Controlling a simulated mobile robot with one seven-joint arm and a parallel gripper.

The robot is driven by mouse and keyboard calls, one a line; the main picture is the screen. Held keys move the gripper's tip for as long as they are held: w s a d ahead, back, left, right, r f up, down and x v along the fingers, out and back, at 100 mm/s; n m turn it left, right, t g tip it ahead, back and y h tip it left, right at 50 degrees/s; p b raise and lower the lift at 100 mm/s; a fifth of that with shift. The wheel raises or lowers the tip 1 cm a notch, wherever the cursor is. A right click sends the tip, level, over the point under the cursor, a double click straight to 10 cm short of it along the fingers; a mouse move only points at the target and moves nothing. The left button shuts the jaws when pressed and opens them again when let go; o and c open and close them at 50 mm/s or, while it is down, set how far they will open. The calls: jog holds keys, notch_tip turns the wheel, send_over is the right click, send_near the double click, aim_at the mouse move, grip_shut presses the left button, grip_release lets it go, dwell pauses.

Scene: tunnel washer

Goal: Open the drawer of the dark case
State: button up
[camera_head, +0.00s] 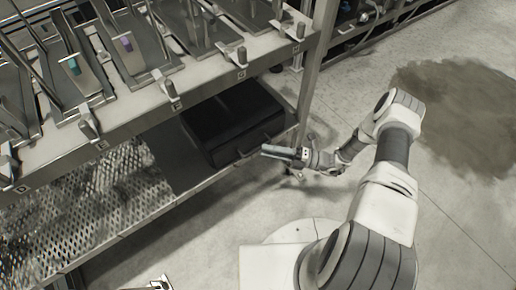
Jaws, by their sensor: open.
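The dark case (228,118) is a black box on the lower shelf of the metal rack, under the upper deck. Its front faces the open floor on the lower right, and a thin handle or edge shows along that front near my gripper. My gripper (268,151) is at the end of my arm, just in front of the case's front side. I cannot tell whether it touches the case. The jaws look small here and hold nothing that I can see.
The rack's upper deck (200,90) with levers and tilted plates overhangs the case. A metal post (314,70) stands right of the case. A perforated panel (75,205) lies left on the lower shelf. The concrete floor (450,225) at right is clear, with a dark stain (460,110).

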aim_at(258, 148)
jog(key=shift+x, duration=2)
grip_shut()
